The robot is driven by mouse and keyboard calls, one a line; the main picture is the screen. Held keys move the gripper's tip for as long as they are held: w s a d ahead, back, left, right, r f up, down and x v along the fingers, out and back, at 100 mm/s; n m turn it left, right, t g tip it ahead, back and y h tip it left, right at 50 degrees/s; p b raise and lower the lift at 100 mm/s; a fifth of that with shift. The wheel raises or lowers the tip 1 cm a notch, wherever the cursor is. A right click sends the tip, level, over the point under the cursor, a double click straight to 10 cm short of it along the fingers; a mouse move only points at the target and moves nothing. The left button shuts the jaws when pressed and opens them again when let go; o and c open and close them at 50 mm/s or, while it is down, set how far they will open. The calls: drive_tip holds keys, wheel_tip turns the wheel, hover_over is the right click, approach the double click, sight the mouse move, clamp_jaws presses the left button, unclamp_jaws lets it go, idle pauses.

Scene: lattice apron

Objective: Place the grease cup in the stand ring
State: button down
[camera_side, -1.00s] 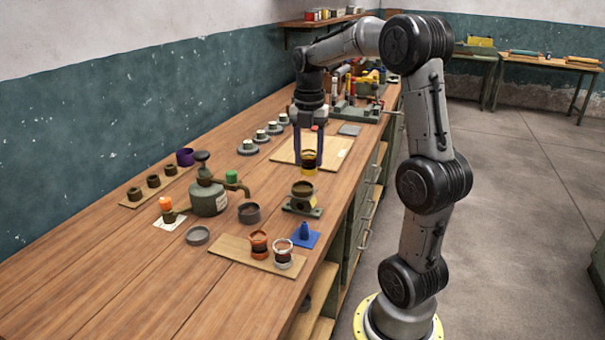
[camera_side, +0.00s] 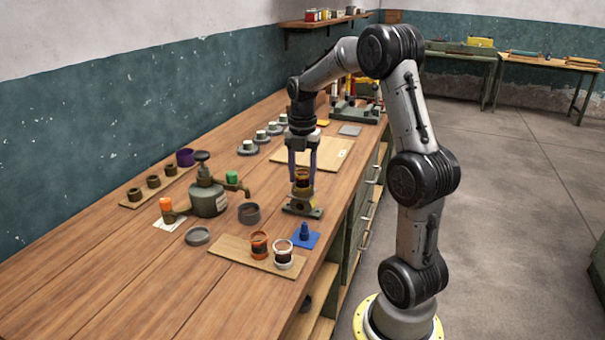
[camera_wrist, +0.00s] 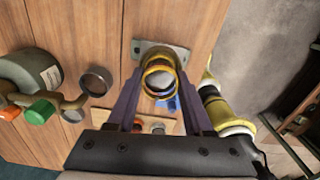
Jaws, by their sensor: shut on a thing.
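The grease cup (camera_side: 302,177) is a clear cup with dark grease and yellow bands. My gripper (camera_side: 302,172) is shut on it and points down. The stand ring (camera_side: 302,207) has a dark ring on a grey-green base and is directly below the cup. The cup's bottom meets or overlaps the ring's top in the side view; I cannot tell whether it is inside. In the wrist view the cup (camera_wrist: 158,78) is between the fingers and hides most of the ring; part of the stand's base (camera_wrist: 165,50) shows.
Orange-rimmed (camera_side: 258,244) and white-rimmed (camera_side: 283,252) cups stand on a wooden board. A blue cone (camera_side: 304,231) sits on a blue mat. A pale board (camera_side: 329,157) lies behind.

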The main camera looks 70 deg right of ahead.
sight(302, 172)
drive_tip(key=shift+c, duration=1.5)
unclamp_jaws()
drive_tip(key=shift+f, duration=0.1)
wheel_tip(302, 172, up, 11)
drive_tip(key=a+r+m, duration=0.3)
drive_tip(key=a, duration=0.4)
drive_tip(key=s+a+f+m+t, duration=0.2)
drive_tip(key=s+a+f+m, duration=0.1)
drive_tip(key=s+a+m, duration=0.3)
drive_tip(key=s+a+f+m+t, duration=0.3)
drive_tip(key=s+a+m, duration=0.4)
drive_tip(key=a+m, duration=0.3)
drive_tip(key=shift+s+a+f+t, duration=0.3)
drive_tip(key=shift+a+f, duration=0.25)
drive_tip(key=shift+a, duration=0.45)
